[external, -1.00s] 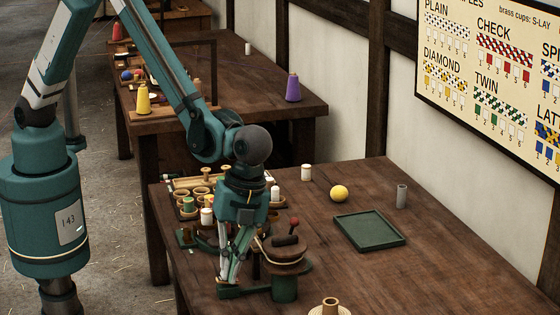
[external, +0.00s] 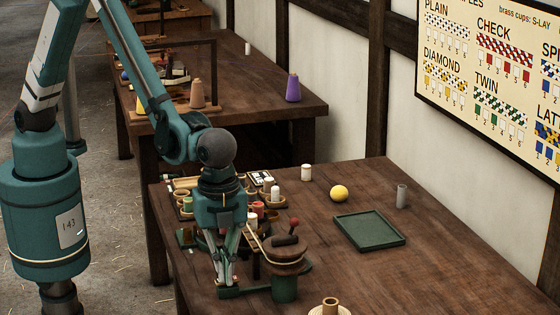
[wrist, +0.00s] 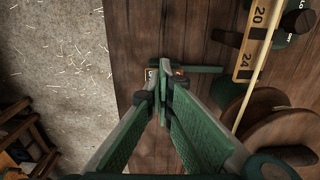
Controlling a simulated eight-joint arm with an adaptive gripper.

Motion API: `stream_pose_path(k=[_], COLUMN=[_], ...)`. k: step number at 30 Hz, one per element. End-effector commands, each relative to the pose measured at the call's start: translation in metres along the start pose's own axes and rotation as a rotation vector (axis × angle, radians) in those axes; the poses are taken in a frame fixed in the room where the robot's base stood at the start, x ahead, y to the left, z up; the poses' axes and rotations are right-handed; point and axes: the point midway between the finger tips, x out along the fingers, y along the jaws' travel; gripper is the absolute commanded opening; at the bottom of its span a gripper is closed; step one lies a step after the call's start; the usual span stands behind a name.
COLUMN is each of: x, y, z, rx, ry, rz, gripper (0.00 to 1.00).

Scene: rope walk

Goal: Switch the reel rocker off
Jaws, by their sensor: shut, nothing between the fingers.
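The reel (external: 285,257) has a round wooden top, a dark crank with a red knob and a green base. It stands near the table's front left. A low green switch housing (external: 232,293) sits at its left foot. My gripper (external: 226,282) points down at the housing, shut and empty. Its fingertips (wrist: 160,92) appear at or very near the rocker; contact is unclear.
A yellow numbered rule (wrist: 252,45) and the reel's wooden discs (wrist: 268,120) are close on the right in the wrist view. Cups and spools (external: 258,208) crowd behind my gripper. A green tray (external: 369,231) and yellow ball (external: 339,193) lie farther right.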

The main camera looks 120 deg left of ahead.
Motion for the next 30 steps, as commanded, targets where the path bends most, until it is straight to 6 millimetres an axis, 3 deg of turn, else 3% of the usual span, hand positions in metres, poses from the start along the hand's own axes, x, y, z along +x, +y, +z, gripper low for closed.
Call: stream_pose_path(k=[30], x=[0.008], y=[-0.022], z=[0.003], rx=[-0.006], ry=[-0.002], rz=[-0.005], gripper=[0.00])
